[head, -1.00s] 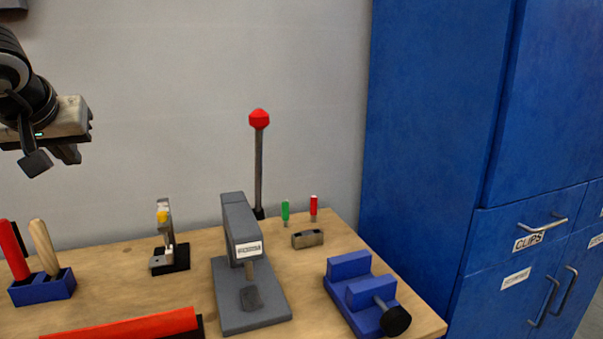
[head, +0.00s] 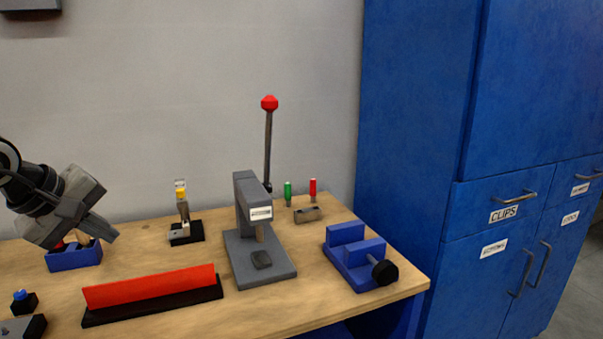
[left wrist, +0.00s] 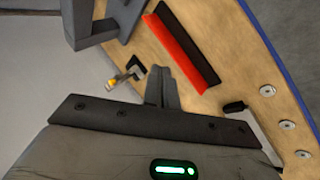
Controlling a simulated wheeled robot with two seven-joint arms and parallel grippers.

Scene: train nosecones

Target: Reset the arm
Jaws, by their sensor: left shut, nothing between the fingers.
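My left gripper (head: 97,234) hangs at the left of the head view, above the workbench and in front of the blue tool holder (head: 74,258). Its fingers are shut with nothing between them, and they also show closed together in the left wrist view (left wrist: 163,88). The gripper covers most of the tools in the holder. My right gripper does not show in either view.
The workbench (head: 180,300) bears a red bar on a black base (head: 150,291), a grey press (head: 262,262) with a tall red-knobbed lever, a blue vise (head: 356,258) and a small yellow-topped tool (head: 182,212). A blue cabinet (head: 420,110) stands at the right.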

